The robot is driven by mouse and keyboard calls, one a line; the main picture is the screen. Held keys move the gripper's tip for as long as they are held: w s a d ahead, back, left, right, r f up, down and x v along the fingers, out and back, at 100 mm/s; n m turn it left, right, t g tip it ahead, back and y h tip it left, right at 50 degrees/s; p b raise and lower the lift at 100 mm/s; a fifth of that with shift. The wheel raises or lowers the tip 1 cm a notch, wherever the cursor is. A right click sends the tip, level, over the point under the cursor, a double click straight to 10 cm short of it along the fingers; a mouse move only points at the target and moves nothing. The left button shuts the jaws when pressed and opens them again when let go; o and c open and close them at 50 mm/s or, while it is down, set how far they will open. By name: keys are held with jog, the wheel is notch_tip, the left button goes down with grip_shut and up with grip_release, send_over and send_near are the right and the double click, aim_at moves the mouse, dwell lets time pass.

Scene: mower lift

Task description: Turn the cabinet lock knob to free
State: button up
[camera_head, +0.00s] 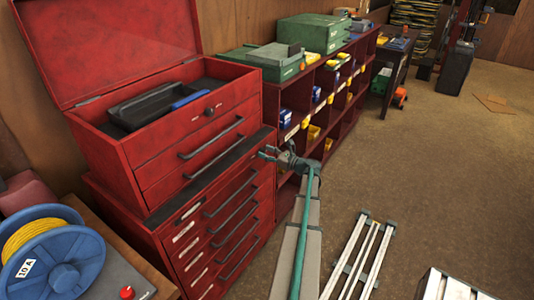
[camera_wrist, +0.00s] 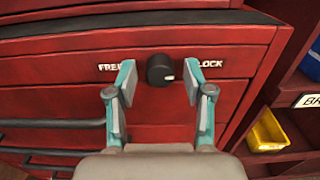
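The black round lock knob (camera_wrist: 161,70) is on the red cabinet front in the wrist view. Its white mark points right, toward the LOCK label (camera_wrist: 210,63). The FREE label (camera_wrist: 110,66) is at left, partly covered by my finger. My gripper (camera_wrist: 160,92) is open, one finger on each side of the knob in the picture, with gaps on both sides. I cannot tell whether the fingertips reach the knob in depth. In the head view my gripper (camera_head: 272,153) is at the upper right of the red cabinet (camera_head: 160,232), and the knob is hidden there.
A red tool chest (camera_head: 165,160) with an open lid stands on the cabinet and has its own small knob (camera_head: 208,112). Drawer handles (camera_wrist: 50,123) project below left of my gripper. A red shelf (camera_head: 272,95) with bins adjoins at right. The floor at far right is open.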

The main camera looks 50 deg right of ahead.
grip_shut()
jog(key=shift+f+n+b, duration=0.15)
jog(key=shift+n+b, duration=0.15)
jog(key=shift+b, duration=0.4)
jog(key=n+b, duration=0.8)
jog(key=b, duration=0.3)
jog(key=n+b, duration=0.9)
jog(key=b, duration=0.3)
jog(key=shift+a+f+b, duration=0.1)
jog(key=shift+a+b, duration=0.1)
jog(key=shift+b, duration=0.1)
jog(key=shift+n, duration=0.3)
